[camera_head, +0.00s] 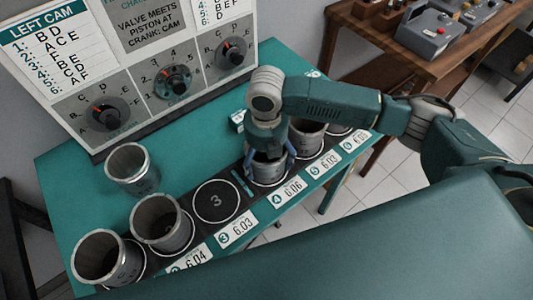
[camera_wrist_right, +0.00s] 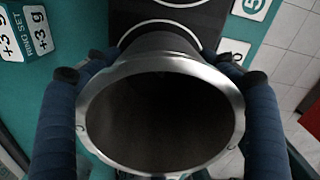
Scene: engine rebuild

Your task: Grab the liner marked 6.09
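My right gripper (camera_head: 268,158) points straight down around a grey metal liner (camera_head: 267,172) at the spot with card 4, marked 6.06. In the right wrist view the liner's rim (camera_wrist_right: 232,148) fills the middle, with a blue finger on either side. I see no clear gap at the fingers, but cannot tell whether they press on it. The liner looks upright on its ring. Another liner (camera_head: 307,138) stands just beyond, by a card I cannot read surely. I cannot make out 6.09 anywhere. My left gripper is not in view.
Spot 3 (camera_head: 216,201) is empty. Liners stand at the near left (camera_head: 106,260) and beside it (camera_head: 162,226); another (camera_head: 130,169) stands off the strip. A dial panel (camera_head: 130,100) rises behind the teal table (camera_head: 80,178). A wooden bench (camera_head: 455,70) is at the right back.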

